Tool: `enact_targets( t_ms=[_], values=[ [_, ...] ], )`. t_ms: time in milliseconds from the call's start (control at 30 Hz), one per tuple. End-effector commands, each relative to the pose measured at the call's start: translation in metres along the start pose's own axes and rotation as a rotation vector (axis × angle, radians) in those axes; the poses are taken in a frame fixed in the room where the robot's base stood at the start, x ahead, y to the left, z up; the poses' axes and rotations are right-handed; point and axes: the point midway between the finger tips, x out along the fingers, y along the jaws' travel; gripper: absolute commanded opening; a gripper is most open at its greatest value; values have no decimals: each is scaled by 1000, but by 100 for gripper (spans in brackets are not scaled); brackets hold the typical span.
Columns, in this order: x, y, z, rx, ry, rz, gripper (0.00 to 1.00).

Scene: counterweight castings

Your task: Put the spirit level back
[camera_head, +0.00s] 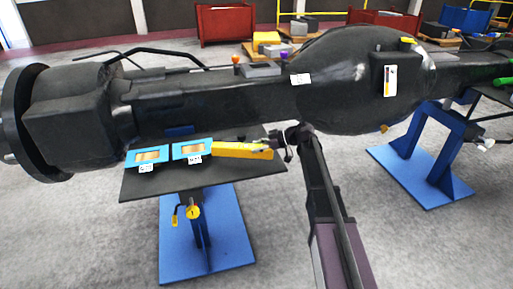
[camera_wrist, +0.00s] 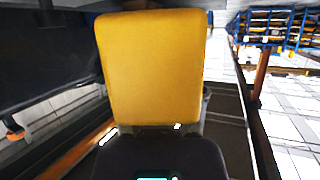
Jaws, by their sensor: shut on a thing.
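The spirit level appears to be the long yellow bar (camera_head: 236,150). My gripper (camera_head: 272,147) is shut on its right end, and the bar points left over the dark shelf plate (camera_head: 225,184). Its left end is close to the right teal frame; I cannot tell whether it touches the frame or the plate. In the wrist view the yellow bar (camera_wrist: 150,70) fills the middle and hides what lies beyond it. Two teal frames with tan windows and white tags, a left one (camera_head: 134,159) and a right one (camera_head: 179,152), lie on the plate.
A large dark casting (camera_head: 225,105) runs behind and above the plate. A blue stand (camera_head: 225,258) with a yellow round tag carries the plate. Another blue stand (camera_head: 440,185) is at right. The plate's front right is bare. Red bins and pallets stand far back.

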Motion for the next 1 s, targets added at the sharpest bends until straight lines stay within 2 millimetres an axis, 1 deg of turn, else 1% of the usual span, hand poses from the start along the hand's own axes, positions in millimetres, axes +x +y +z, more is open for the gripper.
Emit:
enact_targets(
  t_ms=[467,633,667,700,733,767,1000],
  values=[
    [4,0,10,0,2,0,0],
    [4,0,10,0,2,1,0],
    [4,0,10,0,0,1,63],
    [4,0,10,0,0,1,74],
    [4,0,10,0,0,1,83],
    [4,0,10,0,0,1,88],
    [4,0,10,0,0,1,88]
  ],
)
